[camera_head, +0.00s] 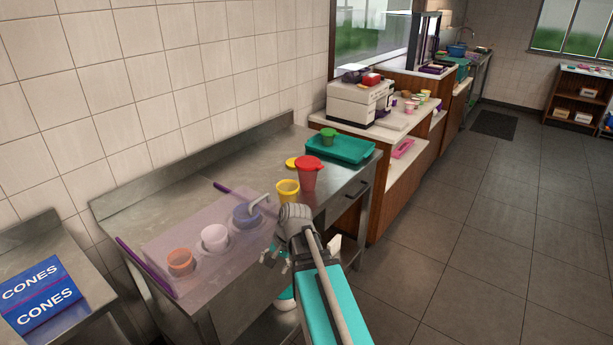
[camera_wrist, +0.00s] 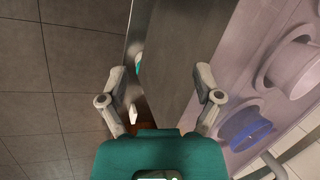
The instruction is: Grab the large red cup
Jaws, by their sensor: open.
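The large red cup (camera_head: 309,176) stands upright on the steel counter (camera_head: 262,158) in the head view, with a red rim or lid on top. A smaller yellow cup (camera_head: 288,194) stands just in front of it, to its left. My gripper is at the counter's front edge, nearer the camera than the red cup and apart from it. In the wrist view my gripper (camera_wrist: 160,84) is open, with nothing between its fingers. The red cup does not show in the wrist view.
A translucent pinkish box (camera_head: 190,272) with orange, white and blue tubs is left of my gripper; the blue tub (camera_wrist: 246,127) shows in the wrist view. A green tray (camera_head: 350,150) bearing a green cup (camera_head: 328,136) lies behind the red cup. Open floor (camera_head: 480,245) is at right.

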